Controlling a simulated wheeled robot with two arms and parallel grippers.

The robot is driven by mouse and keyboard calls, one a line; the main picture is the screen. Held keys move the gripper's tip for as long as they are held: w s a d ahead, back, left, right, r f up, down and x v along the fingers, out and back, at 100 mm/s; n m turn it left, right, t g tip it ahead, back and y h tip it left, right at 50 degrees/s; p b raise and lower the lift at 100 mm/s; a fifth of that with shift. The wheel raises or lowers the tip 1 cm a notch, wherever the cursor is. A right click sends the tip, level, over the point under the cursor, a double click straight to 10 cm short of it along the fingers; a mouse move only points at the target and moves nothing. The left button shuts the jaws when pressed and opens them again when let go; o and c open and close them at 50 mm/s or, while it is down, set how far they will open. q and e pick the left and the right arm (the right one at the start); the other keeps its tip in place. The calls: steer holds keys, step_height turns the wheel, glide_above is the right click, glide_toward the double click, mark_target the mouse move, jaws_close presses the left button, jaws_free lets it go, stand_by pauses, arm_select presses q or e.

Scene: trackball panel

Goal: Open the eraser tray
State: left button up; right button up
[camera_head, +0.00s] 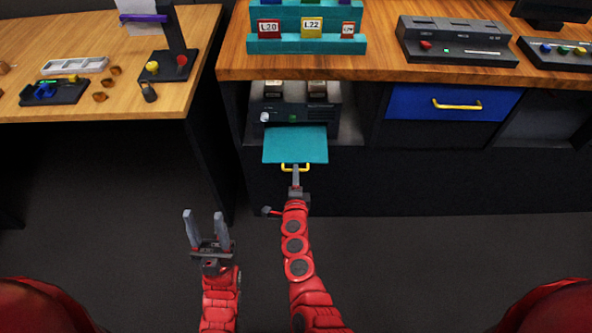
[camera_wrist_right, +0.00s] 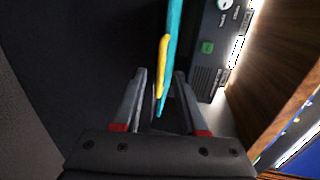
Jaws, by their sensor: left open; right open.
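A flat teal tray (camera_head: 296,146) with a yellow handle (camera_head: 296,167) on its front edge sticks out from a dark device below the counter; I take it to be the eraser tray. My right gripper (camera_head: 296,174) is open at the handle. In the right wrist view, the yellow handle (camera_wrist_right: 163,62) appears between the fingertips of the right gripper (camera_wrist_right: 160,73), with no clear contact; the teal tray (camera_wrist_right: 174,30) shows edge-on behind it. My left gripper (camera_head: 206,216) is open and empty, lower left, apart from the tray.
The dark device (camera_head: 293,112) sits in an open bay under the wooden counter (camera_head: 380,68). A blue drawer (camera_head: 420,103) with a yellow handle is to the right. A wooden table (camera_head: 120,103) stands at left. The floor before the tray is clear.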

steer(key=shift+x, duration=1.65)
steer(key=shift+s, duration=0.1)
jaws_close()
steer(key=shift+s+f, duration=0.15)
